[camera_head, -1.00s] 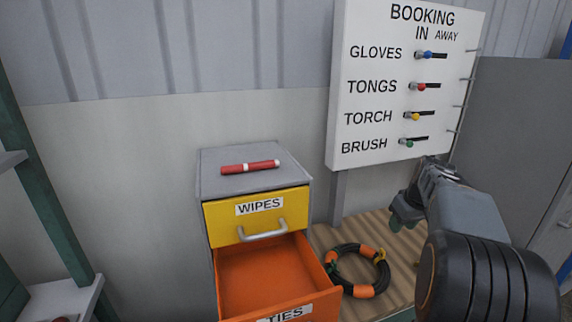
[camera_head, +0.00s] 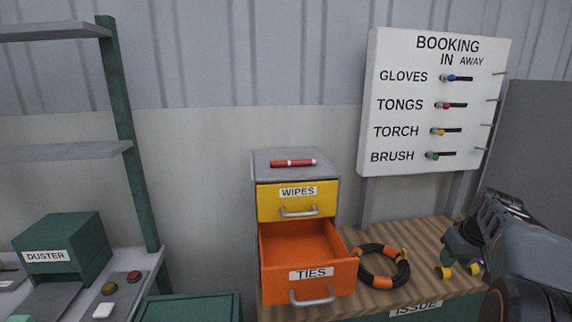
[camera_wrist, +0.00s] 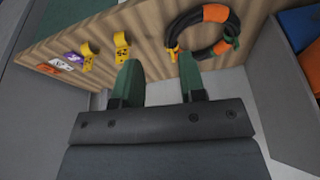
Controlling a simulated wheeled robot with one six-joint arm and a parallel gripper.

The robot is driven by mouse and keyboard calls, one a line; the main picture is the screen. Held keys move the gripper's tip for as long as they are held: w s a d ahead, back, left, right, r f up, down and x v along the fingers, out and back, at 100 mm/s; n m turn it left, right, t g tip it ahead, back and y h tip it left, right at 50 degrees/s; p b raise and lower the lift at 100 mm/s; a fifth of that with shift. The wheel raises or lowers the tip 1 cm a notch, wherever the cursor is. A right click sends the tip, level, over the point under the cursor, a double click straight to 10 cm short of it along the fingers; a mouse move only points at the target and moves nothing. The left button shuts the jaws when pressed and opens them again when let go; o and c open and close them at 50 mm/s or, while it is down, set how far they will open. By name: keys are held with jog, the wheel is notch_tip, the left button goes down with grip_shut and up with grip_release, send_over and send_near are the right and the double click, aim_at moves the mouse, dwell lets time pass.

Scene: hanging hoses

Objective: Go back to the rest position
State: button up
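My gripper (camera_wrist: 158,88) shows two green fingers set apart with nothing between them in the wrist view. In the head view my arm comes in at the right edge, and the gripper (camera_head: 458,250) is over the right part of the wooden bench (camera_head: 428,240). The gripper is right of a coiled black hose with orange bands (camera_head: 382,266) and apart from it. The same hose shows at the top of the wrist view (camera_wrist: 236,22).
The orange TIES drawer (camera_head: 311,274) stands open below the shut yellow WIPES drawer (camera_head: 297,201). A red marker (camera_head: 293,163) lies on top. A booking board (camera_head: 432,100) stands behind. Left are shelves and a green DUSTER box (camera_head: 64,245).

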jog(key=s+a+f, duration=0.1)
jog(key=s+a, duration=0.4)
jog(key=a, duration=0.3)
jog(key=s+a+f+p, duration=0.1)
jog(key=s+a+f, duration=0.1)
jog(key=s+a, duration=0.3)
jog(key=s+a+f+p, duration=0.1)
jog(key=s+a, duration=0.4)
jog(key=a, duration=0.7)
jog(key=shift+a+f, duration=0.15)
jog(key=shift+f, duration=0.4)
